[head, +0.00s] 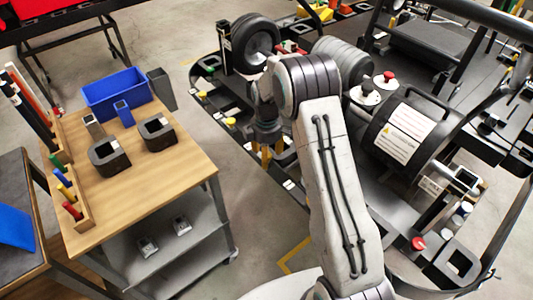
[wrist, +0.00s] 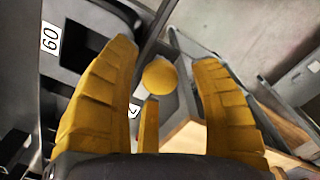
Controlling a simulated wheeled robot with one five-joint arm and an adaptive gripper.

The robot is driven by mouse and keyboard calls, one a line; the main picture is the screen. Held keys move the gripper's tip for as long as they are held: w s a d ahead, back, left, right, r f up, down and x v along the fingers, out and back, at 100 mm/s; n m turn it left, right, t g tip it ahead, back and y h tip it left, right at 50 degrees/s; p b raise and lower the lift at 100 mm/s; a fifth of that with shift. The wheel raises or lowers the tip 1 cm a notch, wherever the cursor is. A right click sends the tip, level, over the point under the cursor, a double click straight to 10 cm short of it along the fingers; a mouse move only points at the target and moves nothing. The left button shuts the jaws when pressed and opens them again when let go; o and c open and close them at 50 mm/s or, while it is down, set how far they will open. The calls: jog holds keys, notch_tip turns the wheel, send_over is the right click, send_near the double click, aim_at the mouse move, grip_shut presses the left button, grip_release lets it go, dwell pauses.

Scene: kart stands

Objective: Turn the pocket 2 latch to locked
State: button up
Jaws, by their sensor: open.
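My gripper (head: 266,158) reaches down at the side of the dark kart and its yellow fingers are spread. In the wrist view the open gripper (wrist: 163,57) has a round yellow knob (wrist: 160,77) between its fingers, with space on both sides. The knob appears to belong to a latch. A narrow yellow piece (wrist: 149,128) stands just below it in the picture; I cannot tell whether it is a lever or a finger. A small white label (wrist: 133,110) beside it is partly hidden, so the pocket number is not clear.
Other yellow knobs (head: 230,121) line the kart's side. A label reading 60 (wrist: 50,38) is on a dark part at left. A wooden-topped cart (head: 135,190) with a blue bin (head: 115,93) stands at left. Floor (head: 245,215) is clear between cart and kart.

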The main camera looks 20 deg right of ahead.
jog(key=shift+o, duration=0.2)
grip_shut()
dwell(0.4)
